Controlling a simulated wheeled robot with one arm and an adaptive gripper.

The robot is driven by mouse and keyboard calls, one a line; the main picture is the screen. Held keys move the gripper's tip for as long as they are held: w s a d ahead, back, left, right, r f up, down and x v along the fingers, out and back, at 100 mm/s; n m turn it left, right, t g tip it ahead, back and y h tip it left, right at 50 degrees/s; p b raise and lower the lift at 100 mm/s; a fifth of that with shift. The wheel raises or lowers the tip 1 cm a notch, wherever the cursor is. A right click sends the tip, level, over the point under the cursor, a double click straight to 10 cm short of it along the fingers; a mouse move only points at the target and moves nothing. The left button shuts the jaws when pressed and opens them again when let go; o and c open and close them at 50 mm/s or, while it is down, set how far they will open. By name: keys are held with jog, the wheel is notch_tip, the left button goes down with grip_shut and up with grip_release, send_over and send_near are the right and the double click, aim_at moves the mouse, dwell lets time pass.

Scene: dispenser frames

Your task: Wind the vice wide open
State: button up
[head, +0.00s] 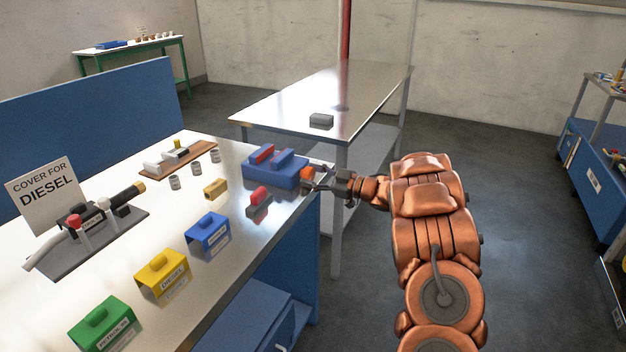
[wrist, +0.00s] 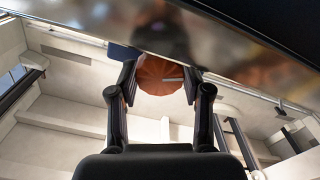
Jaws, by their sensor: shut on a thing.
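The blue vice (head: 272,172) sits at the right end of the workbench. Two raised blue parts show on its top, with a red block (head: 262,154) beside them. An orange knob (head: 306,173) sticks out on its right side. My gripper (head: 318,180) reaches in from the right and is at the knob. In the wrist view the orange knob (wrist: 158,76) is between the two fingers of my gripper (wrist: 160,88), which is shut on it. A bit of the blue vice (wrist: 122,52) shows behind the left finger. The jaw gap is hard to make out.
On the bench (head: 228,278) are blue (head: 208,235), yellow (head: 163,275) and green (head: 103,325) covers, a red-and-grey piece (head: 258,202), a brass block (head: 215,188) and a nozzle stand (head: 90,240). A steel table (head: 290,105) with a grey block (head: 321,121) stands behind. Floor at right is clear.

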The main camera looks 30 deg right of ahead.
jog(key=o, duration=1.2)
jog(key=shift+c, duration=0.2)
jog(key=shift+r, duration=0.1)
jog(key=m+p, duration=0.1)
jog(key=p, duration=0.2)
jog(key=shift+r+m, duration=0.2)
jog(key=shift+m, duration=0.1)
jog(key=m+p, duration=0.4)
jog(key=p, duration=0.2)
jog(key=shift+f+p, duration=0.1)
jog(key=shift+p, duration=0.2)
jog(key=s+d+n+b, duration=0.4)
jog(key=s+b, duration=0.5)
jog(key=b, duration=0.9)
jog(key=shift+s+d+f+b, duration=0.4)
jog(key=shift+d+f, duration=0.05)
jog(key=shift+d, duration=0.55)
